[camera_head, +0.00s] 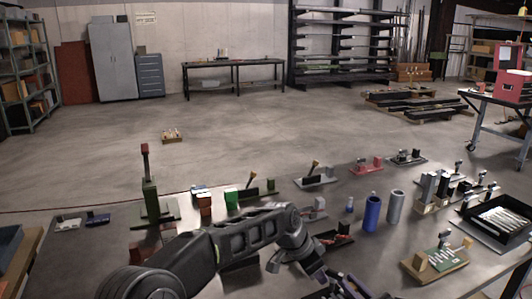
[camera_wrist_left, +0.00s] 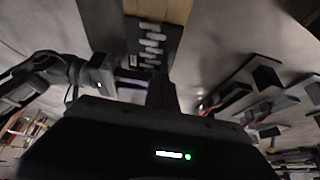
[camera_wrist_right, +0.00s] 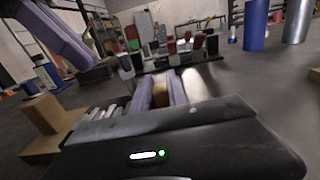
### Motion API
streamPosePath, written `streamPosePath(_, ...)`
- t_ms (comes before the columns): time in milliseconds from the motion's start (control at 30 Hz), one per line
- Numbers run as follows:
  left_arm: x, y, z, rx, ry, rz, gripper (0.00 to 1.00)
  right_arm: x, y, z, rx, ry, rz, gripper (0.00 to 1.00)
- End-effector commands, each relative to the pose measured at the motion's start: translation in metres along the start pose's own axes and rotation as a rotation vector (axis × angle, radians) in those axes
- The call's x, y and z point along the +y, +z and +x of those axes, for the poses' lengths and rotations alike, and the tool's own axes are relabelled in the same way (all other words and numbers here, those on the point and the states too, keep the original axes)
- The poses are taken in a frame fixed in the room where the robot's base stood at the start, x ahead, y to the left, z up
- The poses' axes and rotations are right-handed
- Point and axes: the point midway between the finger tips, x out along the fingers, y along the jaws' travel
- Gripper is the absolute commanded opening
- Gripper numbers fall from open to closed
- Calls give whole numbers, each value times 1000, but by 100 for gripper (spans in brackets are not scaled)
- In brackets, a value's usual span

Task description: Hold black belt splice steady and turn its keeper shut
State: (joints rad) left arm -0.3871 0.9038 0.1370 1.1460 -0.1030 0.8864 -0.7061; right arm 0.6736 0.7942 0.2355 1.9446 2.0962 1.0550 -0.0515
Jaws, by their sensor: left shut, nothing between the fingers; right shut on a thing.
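The black belt splice (camera_wrist_left: 152,42) shows in the left wrist view as a dark strip with several pale cross pieces, beside a tan block. In the right wrist view pale pins (camera_wrist_right: 105,112) and a tan block (camera_wrist_right: 45,125) lie left of my right gripper (camera_wrist_right: 160,92). Its purple fingers are closed; what they pinch, likely the splice, is mostly hidden. My left gripper (camera_wrist_left: 161,95) is shut and empty, pointing towards the splice. In the head view my left arm covers much of this spot. I cannot make out the keeper or its angle.
A blue cylinder (camera_head: 372,213) and a steel cylinder (camera_head: 395,207) stand right of the arms. A board with a green card (camera_head: 435,262) and a black tray (camera_head: 497,222) lie further right. Several small fixtures, including a green stand (camera_head: 151,200), fill the table's far side.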

Motion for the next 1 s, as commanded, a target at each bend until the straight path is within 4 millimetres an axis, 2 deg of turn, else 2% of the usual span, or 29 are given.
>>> streamPosePath(1000, -2, -4, 5, 0, 0, 1, 0, 0, 0, 0, -1, 0, 0, 0)
